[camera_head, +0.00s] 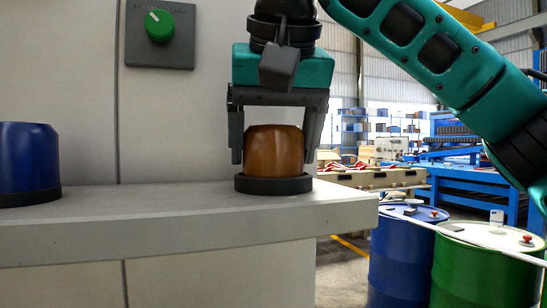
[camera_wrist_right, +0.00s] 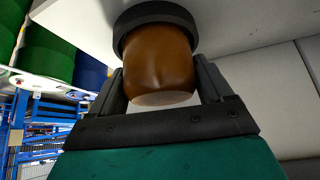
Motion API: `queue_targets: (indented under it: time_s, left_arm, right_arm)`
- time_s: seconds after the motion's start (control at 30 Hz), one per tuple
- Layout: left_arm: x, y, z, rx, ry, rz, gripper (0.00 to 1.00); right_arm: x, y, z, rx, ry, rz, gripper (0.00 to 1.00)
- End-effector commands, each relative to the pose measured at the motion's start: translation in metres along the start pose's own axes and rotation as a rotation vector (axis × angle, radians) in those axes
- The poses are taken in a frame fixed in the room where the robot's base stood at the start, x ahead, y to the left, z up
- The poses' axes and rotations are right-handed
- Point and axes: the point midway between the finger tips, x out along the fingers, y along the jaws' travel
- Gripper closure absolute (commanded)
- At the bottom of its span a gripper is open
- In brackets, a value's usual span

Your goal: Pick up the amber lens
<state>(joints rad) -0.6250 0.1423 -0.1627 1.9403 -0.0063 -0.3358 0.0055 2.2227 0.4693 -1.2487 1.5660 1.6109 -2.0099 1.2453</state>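The amber lens (camera_head: 273,150) is a brown-orange dome sitting in a black ring base (camera_head: 273,185) near the right end of the grey shelf. My right gripper (camera_head: 276,155) comes down from above, with one finger on each side of the lens. In the right wrist view, the lens (camera_wrist_right: 158,60) lies between the two fingers (camera_wrist_right: 162,80), and a gap shows beside the fingers, so they look open around it. The lens is upright in its base. My left gripper is not in view.
A blue lens (camera_head: 28,158) in a black base stands on the shelf (camera_head: 150,215) at the far left. A green knob (camera_head: 159,26) is on the wall panel behind. Blue (camera_head: 400,255) and green (camera_head: 480,268) drums stand beyond the shelf's right end. The shelf between the lenses is clear.

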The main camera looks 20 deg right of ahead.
Motion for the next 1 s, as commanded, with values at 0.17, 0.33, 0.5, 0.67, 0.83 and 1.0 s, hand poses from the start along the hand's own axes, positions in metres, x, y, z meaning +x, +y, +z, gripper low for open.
queue_targets:
  time_s: [0.17, 0.33, 0.5, 0.67, 0.83, 1.0]
  left_arm:
    - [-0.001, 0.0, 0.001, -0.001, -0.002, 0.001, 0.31]
    - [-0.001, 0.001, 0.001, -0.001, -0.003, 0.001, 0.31]
    - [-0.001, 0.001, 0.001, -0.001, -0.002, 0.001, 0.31]
    - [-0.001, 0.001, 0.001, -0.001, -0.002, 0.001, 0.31]
    - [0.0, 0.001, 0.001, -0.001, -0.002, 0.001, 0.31]
    - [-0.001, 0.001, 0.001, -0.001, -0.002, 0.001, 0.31]
  right_arm:
    - [0.0, 0.0, 0.0, 0.0, 0.0, 0.0, 0.44]
    - [-0.001, 0.0, 0.0, 0.0, 0.001, 0.0, 0.53]
    - [-0.001, 0.0, 0.0, 0.0, 0.001, 0.0, 0.53]
    - [-0.007, -0.001, -0.004, 0.002, 0.002, 0.0, 0.53]
    - [-0.023, 0.0, -0.014, 0.003, 0.004, 0.0, 0.53]
    - [-0.046, 0.0, -0.029, 0.004, 0.005, -0.001, 0.53]
